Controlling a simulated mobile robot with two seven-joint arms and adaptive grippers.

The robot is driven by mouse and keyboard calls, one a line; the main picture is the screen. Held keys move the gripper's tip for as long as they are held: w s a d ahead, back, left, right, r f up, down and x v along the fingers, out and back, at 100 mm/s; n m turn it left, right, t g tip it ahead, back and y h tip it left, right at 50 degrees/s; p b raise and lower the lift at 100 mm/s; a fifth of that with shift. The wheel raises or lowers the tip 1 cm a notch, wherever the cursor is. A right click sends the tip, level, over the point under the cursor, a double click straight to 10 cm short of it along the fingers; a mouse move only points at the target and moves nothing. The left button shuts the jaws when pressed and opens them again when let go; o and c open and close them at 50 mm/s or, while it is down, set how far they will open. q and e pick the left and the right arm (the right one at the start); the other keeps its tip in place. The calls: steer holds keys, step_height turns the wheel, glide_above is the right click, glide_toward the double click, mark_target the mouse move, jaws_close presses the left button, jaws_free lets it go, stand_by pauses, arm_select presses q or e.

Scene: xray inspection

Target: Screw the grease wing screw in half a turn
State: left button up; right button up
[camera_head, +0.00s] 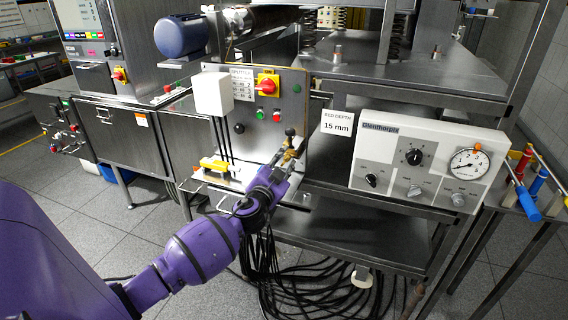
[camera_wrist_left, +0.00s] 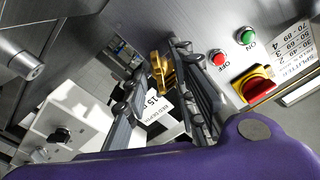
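The brass wing screw (camera_head: 289,152) shows at the front of the steel control panel, below a dark ball-topped stem. In the left wrist view the brass piece (camera_wrist_left: 161,76) stands between the far ends of my two fingers. My left gripper (camera_head: 280,165) reaches up to it from below. Its fingers (camera_wrist_left: 160,85) are apart, with a visible gap beside the brass, and I cannot tell whether either finger touches it. The fingers hide part of the screw in the head view. My right gripper is not in view.
The panel carries a red-and-yellow switch (camera_head: 268,85) and red and green buttons (camera_wrist_left: 217,58) close to my left gripper. A "bed depth 15 mm" sign (camera_head: 337,123) and a white dial box (camera_head: 425,165) stand to the right. Black cables (camera_head: 290,280) hang below.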

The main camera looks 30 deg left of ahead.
arm_select(q)
jaws_close()
steer(key=shift+r+m, duration=0.1)
steer(key=shift+m, duration=0.2)
steer(key=m, duration=0.3)
steer(key=shift+m+p, duration=0.3)
steer(key=shift+m, duration=0.1)
steer(key=m, duration=0.2)
steer(key=shift+m, duration=0.3)
steer(key=shift+m+p, duration=0.35)
steer(key=shift+m, duration=1.35)
